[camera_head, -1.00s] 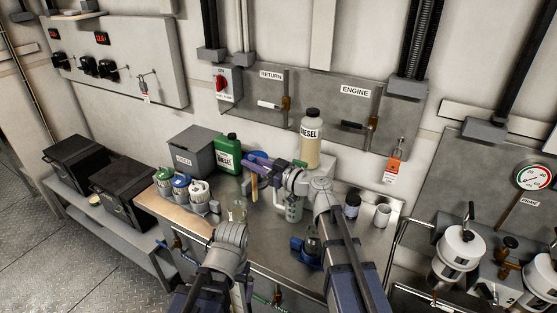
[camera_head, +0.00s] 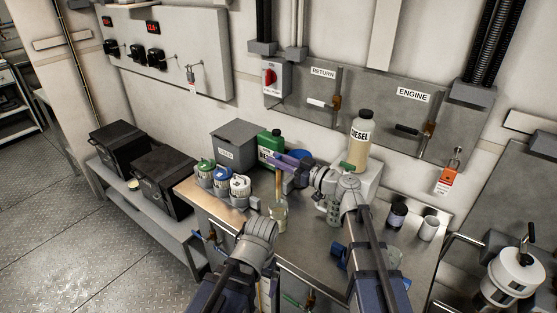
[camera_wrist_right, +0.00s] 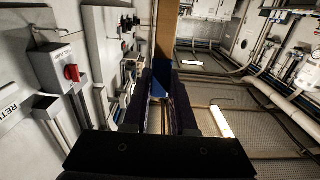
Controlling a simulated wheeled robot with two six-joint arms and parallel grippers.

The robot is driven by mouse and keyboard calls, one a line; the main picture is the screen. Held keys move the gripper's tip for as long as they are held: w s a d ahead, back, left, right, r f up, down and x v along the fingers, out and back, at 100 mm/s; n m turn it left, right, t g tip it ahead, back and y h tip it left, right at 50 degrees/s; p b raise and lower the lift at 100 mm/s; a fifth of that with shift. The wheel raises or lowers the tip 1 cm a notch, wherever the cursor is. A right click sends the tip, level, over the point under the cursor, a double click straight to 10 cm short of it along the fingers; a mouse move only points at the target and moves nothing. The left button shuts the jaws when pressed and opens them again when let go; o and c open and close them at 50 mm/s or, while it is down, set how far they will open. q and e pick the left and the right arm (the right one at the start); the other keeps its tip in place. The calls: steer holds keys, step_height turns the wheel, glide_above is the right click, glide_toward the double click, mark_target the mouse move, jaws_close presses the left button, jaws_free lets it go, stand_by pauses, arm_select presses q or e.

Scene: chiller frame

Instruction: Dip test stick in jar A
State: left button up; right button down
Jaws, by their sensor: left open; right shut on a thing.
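My right gripper (camera_head: 280,160) is shut on a tan test stick (camera_head: 277,186), which hangs down nearly upright. The stick also shows as a tan strip in the right wrist view (camera_wrist_right: 167,32). Its lower end meets the mouth of a clear open jar (camera_head: 279,217) on the steel bench; I cannot tell how far inside it is. Three jars with green (camera_head: 204,172), blue (camera_head: 222,180) and white (camera_head: 240,187) tops stand to its left. Their letters are too small to read. My left gripper (camera_head: 258,245) is low, in front of the bench, open and empty; its fingertips are hard to make out.
A green diesel can (camera_head: 268,143), a grey box (camera_head: 236,145) and a tall diesel bottle (camera_head: 360,140) stand at the back. A dark jar (camera_head: 397,215) and a white mug (camera_head: 429,228) stand at the right. My right arm crosses over the bench.

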mark_target(279, 193)
steer(key=shift+f+b, duration=6.45)
steer(key=shift+f, duration=0.25)
step_height(279, 193, up, 13)
steer(key=p, duration=1.3)
steer(key=shift+r, duration=0.1)
